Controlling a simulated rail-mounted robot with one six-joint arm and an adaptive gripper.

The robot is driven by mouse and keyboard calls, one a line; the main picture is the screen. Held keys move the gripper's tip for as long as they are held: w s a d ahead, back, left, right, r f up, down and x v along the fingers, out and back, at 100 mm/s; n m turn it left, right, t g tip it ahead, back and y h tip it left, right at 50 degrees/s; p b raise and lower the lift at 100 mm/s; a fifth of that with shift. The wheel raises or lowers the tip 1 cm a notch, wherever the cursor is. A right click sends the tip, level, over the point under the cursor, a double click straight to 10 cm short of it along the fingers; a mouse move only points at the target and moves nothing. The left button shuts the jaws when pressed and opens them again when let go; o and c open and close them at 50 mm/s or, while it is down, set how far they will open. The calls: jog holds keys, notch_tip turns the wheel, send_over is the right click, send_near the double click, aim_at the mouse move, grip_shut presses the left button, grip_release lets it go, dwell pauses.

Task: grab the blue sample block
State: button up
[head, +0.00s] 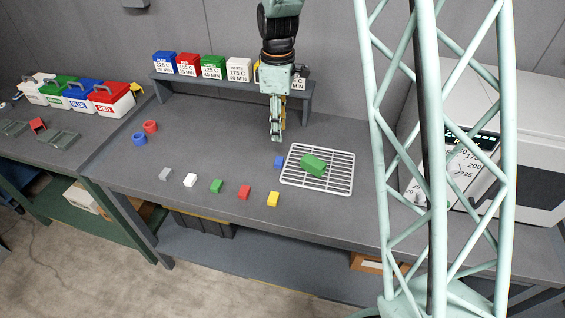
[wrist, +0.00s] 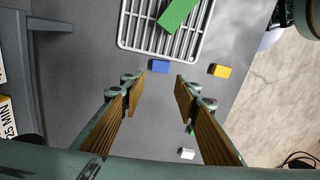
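The blue sample block (head: 279,162) lies on the grey bench just left of the white wire rack (head: 346,187). In the wrist view the blue sample block (wrist: 160,67) sits ahead of my fingertips, close to the edge of the rack (wrist: 137,48). My gripper (head: 277,138) hangs above the bench, pointing down, behind and a little left of the block in the head view. In the wrist view my gripper (wrist: 159,90) has its two fingers spread apart with nothing between them.
A green block (head: 313,165) lies on the rack. Grey, white (head: 190,180), green, red (head: 244,192) and yellow (head: 273,199) blocks line the bench front. A shelf (head: 215,87) with coloured boxes stands behind. Blue and red rings (head: 150,126) are left; an oven (head: 535,160) is right.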

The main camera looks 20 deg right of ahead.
jog(key=shift+f, duration=0.1)
send_over(279, 160)
jog(key=shift+f+b, duration=0.35)
jog(key=shift+f, duration=3.85)
jog(key=shift+f, duration=2.6)
jog(key=shift+c, duration=0.3)
jog(key=c, duration=0.5)
jog(key=shift+o, duration=0.2)
jog(key=shift+r, duration=0.2)
